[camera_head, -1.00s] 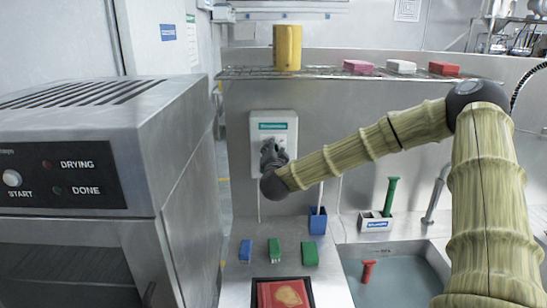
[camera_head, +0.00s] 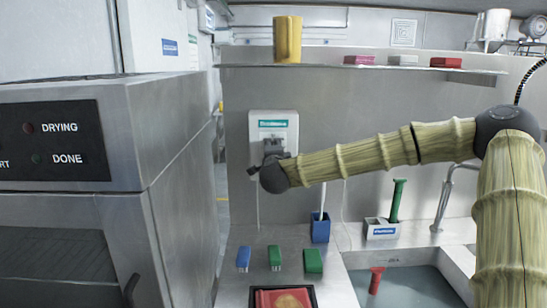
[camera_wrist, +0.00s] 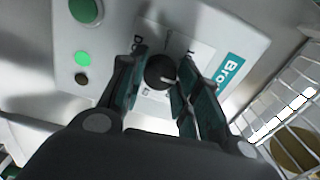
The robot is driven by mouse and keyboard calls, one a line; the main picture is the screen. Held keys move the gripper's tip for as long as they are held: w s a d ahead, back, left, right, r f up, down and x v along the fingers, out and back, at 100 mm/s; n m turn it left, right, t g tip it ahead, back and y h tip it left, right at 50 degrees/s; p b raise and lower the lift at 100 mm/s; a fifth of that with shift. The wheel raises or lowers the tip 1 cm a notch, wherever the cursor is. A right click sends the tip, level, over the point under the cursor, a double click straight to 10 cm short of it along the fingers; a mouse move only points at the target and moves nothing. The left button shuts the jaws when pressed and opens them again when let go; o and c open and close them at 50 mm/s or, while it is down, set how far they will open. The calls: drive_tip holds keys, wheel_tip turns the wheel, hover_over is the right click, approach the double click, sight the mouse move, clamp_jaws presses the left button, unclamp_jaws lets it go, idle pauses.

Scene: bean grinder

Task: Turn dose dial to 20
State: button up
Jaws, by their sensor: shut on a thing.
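The white wall unit (camera_head: 290,127) with a teal label is mounted on the steel back panel. In the wrist view the unit (camera_wrist: 215,28) shows tilted, close up. Its dose dial (camera_wrist: 160,71) is a round black knob with a white pointer mark. My gripper (camera_head: 272,148) is at the front of the unit in the head view and hides the dial there. In the wrist view the two dark green fingers of my gripper (camera_wrist: 159,82) are shut on the dial, one on each side. The printing around the dial is partly covered, and I cannot read the setting.
A green button (camera_wrist: 86,10) and a green light (camera_wrist: 82,58) are on the unit beside the dial. A dryer (camera_head: 165,160) stands left. Brushes lie on the counter below.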

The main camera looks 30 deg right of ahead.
drive_tip(key=shift+f, duration=0.1)
idle(0.5)
drive_tip(key=o, duration=1)
drive_tip(key=shift+d, duration=0.1)
drive_tip(key=shift+s, duration=0.1)
drive_tip(key=v, duration=1.2)
drive_tip(key=shift+d, duration=0.1)
